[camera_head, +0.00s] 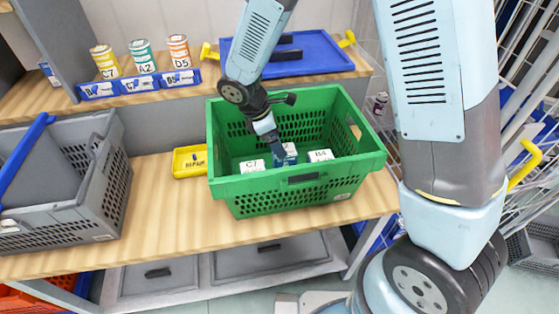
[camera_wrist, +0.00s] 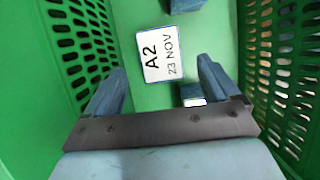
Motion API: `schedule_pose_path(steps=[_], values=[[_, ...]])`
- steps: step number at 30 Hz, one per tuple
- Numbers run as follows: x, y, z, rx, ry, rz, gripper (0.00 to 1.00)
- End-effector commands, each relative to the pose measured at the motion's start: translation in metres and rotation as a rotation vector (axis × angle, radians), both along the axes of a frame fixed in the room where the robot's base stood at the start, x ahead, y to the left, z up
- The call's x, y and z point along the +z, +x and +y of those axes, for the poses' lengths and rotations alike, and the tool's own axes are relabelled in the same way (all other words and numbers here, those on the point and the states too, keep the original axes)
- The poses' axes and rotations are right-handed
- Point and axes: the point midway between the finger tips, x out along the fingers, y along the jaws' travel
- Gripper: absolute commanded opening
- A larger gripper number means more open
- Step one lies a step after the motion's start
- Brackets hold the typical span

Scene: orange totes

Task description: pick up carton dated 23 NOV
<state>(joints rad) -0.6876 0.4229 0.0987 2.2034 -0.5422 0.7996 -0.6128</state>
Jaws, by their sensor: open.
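The carton dated 23 NOV (camera_wrist: 163,52) has a white top label reading A2 and 23 NOV. In the wrist view it lies on the green floor of the crate, ahead of and between my fingers. My gripper (camera_wrist: 160,68) is open, with one finger on each side and nothing held. In the head view my gripper (camera_head: 277,155) reaches down into the green crate (camera_head: 300,180). A carton (camera_head: 290,149) beside it is partly hidden by it, and its label is not readable there.
Cartons C7 (camera_head: 252,166) and B4 (camera_head: 320,156) stand in the crate. In the wrist view a small blue block (camera_wrist: 192,94) sits by my right finger, and another blue one (camera_wrist: 186,5) is at the top edge. Crate walls rise on both sides. A yellow REPAIR bin (camera_head: 190,161) stands left.

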Motion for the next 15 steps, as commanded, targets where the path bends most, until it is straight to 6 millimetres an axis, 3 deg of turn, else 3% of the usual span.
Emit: schedule_pose_path(steps=[7,15], values=[[-0.014,0.0,-0.006,0.001,-0.002,0.002,0.88],[-0.046,0.001,-0.02,0.001,-0.001,0.001,0.88]])
